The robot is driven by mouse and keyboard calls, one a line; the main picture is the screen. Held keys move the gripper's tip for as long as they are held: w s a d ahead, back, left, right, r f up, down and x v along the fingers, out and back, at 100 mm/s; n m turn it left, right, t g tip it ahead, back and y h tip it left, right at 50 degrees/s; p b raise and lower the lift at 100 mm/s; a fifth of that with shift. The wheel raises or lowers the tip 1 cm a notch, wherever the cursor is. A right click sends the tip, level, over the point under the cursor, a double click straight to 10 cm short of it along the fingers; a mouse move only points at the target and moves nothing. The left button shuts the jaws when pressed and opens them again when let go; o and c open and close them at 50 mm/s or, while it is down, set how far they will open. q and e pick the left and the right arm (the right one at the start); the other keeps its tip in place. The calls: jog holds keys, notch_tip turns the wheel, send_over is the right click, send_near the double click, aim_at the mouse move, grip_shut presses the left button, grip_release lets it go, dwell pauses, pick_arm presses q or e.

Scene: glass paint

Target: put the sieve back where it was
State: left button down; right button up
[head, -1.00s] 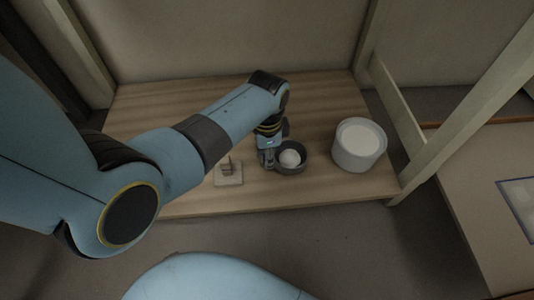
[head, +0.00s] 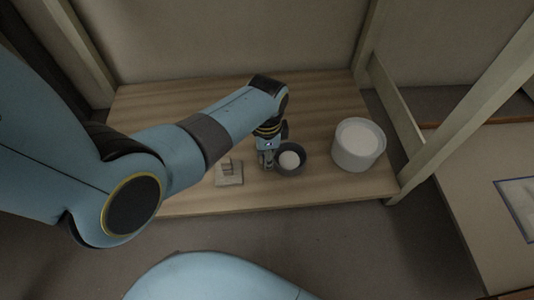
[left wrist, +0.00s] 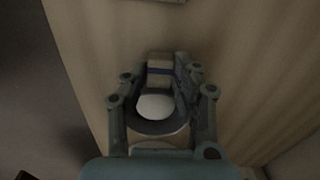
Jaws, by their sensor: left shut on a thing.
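The sieve (head: 303,165) looks like a dark round rim around a pale white middle, low over the wooden table, right of centre. My left gripper (head: 267,160) is at its left side and shut on it. In the left wrist view the fingers of the left gripper (left wrist: 160,82) flank a beige piece with a blue band, and the sieve's dark ring (left wrist: 137,122) shows around a white oval. The exact grip point is hard to make out. A small pale stand (head: 229,181) with a raised block is left of the gripper. My right gripper is out of view.
A white tub (head: 354,162) with white contents stands right of the sieve. The wooden table (head: 330,92) is clear behind the arm. A pale wooden frame post (head: 455,110) rises at the right, with a framed sheet (head: 518,203) beyond it.

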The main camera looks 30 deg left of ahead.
pick_arm(q)
jog(key=shift+f, duration=0.3)
dwell(0.7)
jog(key=c, duration=1)
grip_release()
jog(key=shift+o, duration=0.2)
